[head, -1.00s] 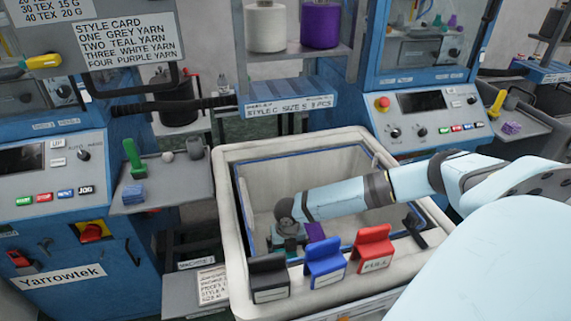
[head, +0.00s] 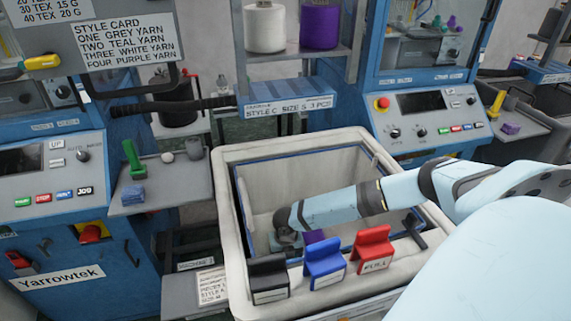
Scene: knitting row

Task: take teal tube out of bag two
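A cream bag or bin (head: 232,205) with a thick padded rim stands open in the middle of the head view. My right arm reaches into it from the right. My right gripper (head: 287,243) is low inside, near the front wall, and mostly hidden behind the wrist and the front rim, so its fingers cannot be made out. A purple piece (head: 314,237) shows just right of the gripper, partly hidden. No teal tube can be clearly made out in the bag. No number is readable on the bag. My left gripper is not in view.
Black (head: 268,279), blue (head: 324,262) and red (head: 374,248) clips stand up along the bag's front rim. Blue machines flank the bag. A grey side tray (head: 175,185) holds a green-handled tool (head: 133,158). A shelf with white and purple cones is behind.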

